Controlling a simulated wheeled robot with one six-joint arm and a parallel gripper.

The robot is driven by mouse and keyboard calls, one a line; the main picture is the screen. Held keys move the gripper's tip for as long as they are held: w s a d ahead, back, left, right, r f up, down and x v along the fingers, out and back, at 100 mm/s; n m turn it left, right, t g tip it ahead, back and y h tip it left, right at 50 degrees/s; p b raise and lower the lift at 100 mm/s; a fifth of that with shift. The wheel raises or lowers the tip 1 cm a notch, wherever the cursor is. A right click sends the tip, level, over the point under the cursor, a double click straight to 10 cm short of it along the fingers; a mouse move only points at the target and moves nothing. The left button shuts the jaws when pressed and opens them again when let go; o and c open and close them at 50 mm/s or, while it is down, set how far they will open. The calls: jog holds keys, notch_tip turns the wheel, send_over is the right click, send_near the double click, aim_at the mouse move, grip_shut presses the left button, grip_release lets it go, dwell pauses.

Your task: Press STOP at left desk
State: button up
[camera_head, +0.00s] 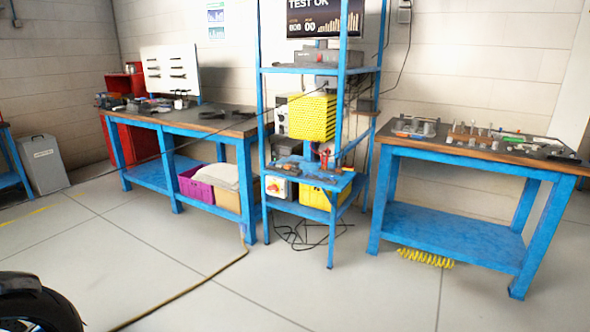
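The left desk (240,130) is a long blue-framed workbench with a dark top, standing left of the middle against the wall. Dark tools and small parts lie along its top. I cannot make out a STOP button on it. A small pale box with an orange-red spot (276,187) sits low in the blue rack to its right; I cannot tell what the spot is. My gripper is not in view.
A second blue bench (450,235) stands right. A hose (200,283) crosses the floor. A dark rounded object (38,303) fills the lower left corner. The middle floor is mostly clear.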

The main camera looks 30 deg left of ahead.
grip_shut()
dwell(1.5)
